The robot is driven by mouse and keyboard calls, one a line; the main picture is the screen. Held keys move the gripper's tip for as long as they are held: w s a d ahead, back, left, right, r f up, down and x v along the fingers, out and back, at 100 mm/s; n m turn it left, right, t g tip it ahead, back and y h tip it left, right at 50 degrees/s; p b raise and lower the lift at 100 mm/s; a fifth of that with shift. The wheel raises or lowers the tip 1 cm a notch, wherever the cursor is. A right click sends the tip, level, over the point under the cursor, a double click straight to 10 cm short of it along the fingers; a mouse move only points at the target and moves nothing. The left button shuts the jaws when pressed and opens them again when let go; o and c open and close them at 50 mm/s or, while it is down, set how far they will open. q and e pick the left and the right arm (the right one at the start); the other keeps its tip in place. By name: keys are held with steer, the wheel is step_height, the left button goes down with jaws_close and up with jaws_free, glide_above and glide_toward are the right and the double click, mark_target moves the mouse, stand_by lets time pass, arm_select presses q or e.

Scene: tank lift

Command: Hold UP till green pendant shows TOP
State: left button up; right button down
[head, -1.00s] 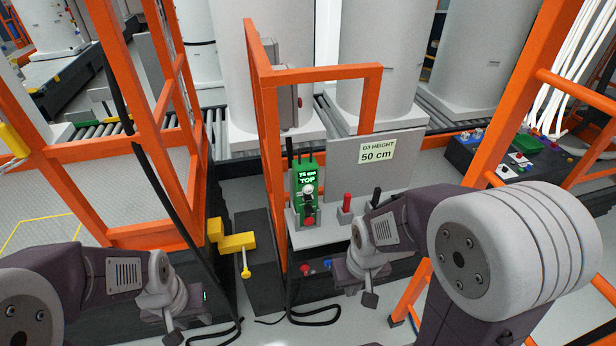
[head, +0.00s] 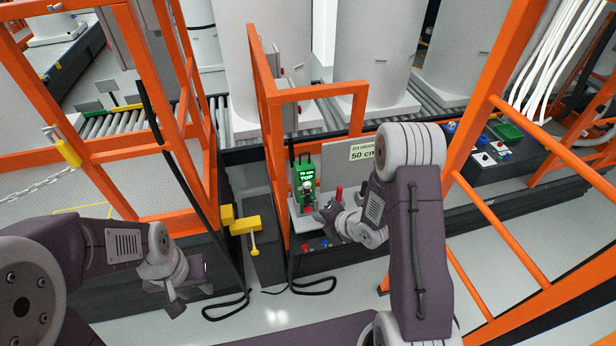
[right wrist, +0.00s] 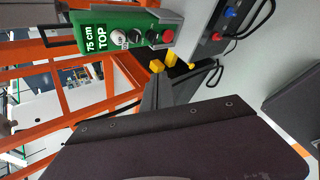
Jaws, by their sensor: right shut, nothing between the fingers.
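The green pendant (head: 306,180) hangs upright on the orange frame in the head view. In the right wrist view the pendant (right wrist: 125,30) lies sideways and its display reads "75 cm TOP". Its white UP button (right wrist: 118,37) is uncovered, and nothing touches it. A black button and a red button (right wrist: 167,36) sit beside it. My right gripper (head: 322,214) is shut and empty, just below and right of the pendant. My left gripper (head: 178,304) is low at the left, away from the pendant; its fingers are too unclear to judge.
A "50 cm" height sign (head: 361,153) stands behind my right arm. A red-topped lever (head: 339,193) is close to my right gripper. A yellow latch (head: 240,225) and orange rails (head: 318,92) stand around the pendant. Black cable loops lie on the floor.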

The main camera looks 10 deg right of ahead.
mark_target(307, 186)
steer(key=w+p, duration=0.1)
steer(key=w, duration=0.8)
stand_by(0.4)
steer(key=shift+w+a, duration=0.1)
steer(key=shift+w, duration=0.1)
stand_by(1.7)
steer(key=shift+w, duration=0.3)
steer(key=shift+w, duration=0.5)
stand_by(2.1)
